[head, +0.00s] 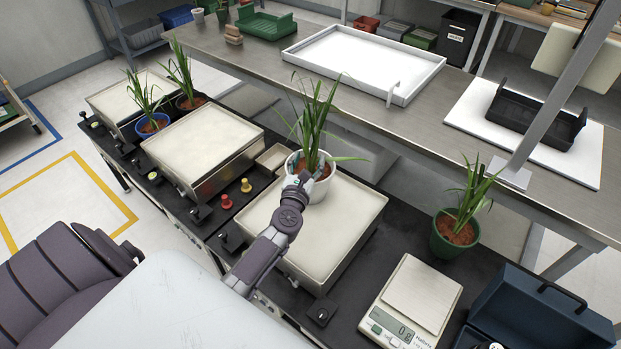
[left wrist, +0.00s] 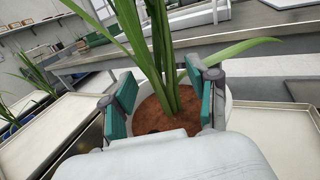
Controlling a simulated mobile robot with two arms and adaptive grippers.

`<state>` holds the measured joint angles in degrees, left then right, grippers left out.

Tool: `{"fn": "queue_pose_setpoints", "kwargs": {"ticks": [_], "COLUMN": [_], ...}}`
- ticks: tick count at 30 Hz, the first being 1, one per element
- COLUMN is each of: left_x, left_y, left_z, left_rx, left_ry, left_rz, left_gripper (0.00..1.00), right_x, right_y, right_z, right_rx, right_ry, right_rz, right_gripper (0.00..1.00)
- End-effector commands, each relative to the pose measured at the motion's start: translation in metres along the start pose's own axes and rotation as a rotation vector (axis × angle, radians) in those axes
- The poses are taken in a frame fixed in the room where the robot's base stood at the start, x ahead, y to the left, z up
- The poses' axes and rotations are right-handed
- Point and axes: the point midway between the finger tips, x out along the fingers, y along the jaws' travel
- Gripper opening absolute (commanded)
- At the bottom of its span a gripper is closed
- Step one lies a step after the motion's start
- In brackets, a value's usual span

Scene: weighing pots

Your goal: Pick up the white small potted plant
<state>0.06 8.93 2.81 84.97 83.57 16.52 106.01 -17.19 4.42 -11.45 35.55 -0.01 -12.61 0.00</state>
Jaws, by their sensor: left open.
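The white small potted plant (head: 321,192) stands on the right cream-topped platform of the black bench in the head view, with brown soil and long green leaves. In the left wrist view its white rim (left wrist: 228,104) shows behind the fingers. My left gripper (head: 307,176) is at the near side of the pot, over its top. In the left wrist view the open gripper (left wrist: 165,95) has its two green-padded fingers on either side of the stems, above the soil. I cannot tell whether a finger touches the plant. The palm hides the near part of the pot.
A green pot (head: 455,233) with a plant stands to the right, near a scale (head: 415,300) and a dark blue box (head: 540,310). A blue pot (head: 153,124) and a dark pot (head: 190,101) stand at left. A metal table (head: 240,60) runs behind.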

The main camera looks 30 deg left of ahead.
Motion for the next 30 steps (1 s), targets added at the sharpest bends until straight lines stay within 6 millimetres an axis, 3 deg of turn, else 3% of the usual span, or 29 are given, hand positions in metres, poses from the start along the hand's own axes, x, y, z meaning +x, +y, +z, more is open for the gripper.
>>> {"fn": "queue_pose_setpoints", "kwargs": {"ticks": [6,13,24,30], "left_x": [0.024,0.025,0.025,0.025], "left_y": [0.001,0.0,0.0,0.0], "left_z": [0.0,0.0,0.0,0.0], "left_rx": [0.001,0.0,0.0,0.0], "left_ry": [-0.001,0.0,0.0,0.0], "left_rz": [0.0,0.0,0.0,0.0], "left_gripper": [0.59,0.59,0.0,0.0], "right_x": [0.001,0.0,0.0,0.0], "right_y": [0.0,0.001,0.003,0.003], "right_z": [0.0,0.0,0.001,0.001], "right_rx": [-0.001,-0.001,-0.002,-0.002], "right_ry": [0.0,0.0,-0.001,-0.001], "right_rz": [0.0,0.001,0.004,0.004], "right_gripper": [0.49,0.49,0.49,0.49]}}
